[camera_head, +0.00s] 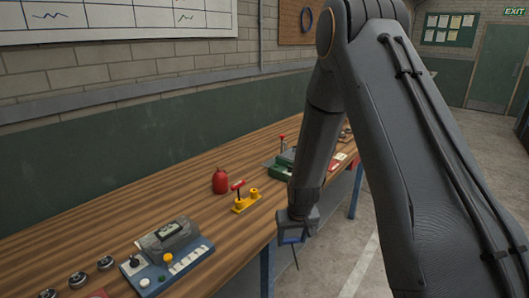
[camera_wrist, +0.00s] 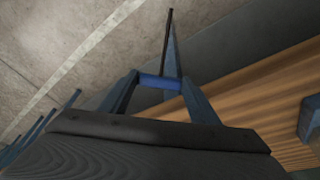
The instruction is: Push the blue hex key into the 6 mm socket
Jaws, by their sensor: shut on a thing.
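My gripper (camera_head: 292,238) hangs off the front edge of the workbench, over the floor. It is shut on the blue hex key (camera_head: 297,259), whose thin dark shaft points down below the jaws. In the wrist view the key's blue handle (camera_wrist: 160,82) lies crosswise between the two fingers, and its shaft runs away toward the top of the picture. The key touches nothing but the gripper. I cannot make out a socket marked 6 mm in either view. A yellow block (camera_head: 240,206) with a red T-handled key (camera_head: 238,185) standing in it is on the bench.
The wooden bench (camera_head: 130,215) runs along the wall. A red bottle (camera_head: 220,181) stands behind the yellow block. A grey-blue control box (camera_head: 170,260) with buttons is at the front left. Green trays (camera_head: 283,170) are farther back, partly hidden by my arm. Floor right of the bench is clear.

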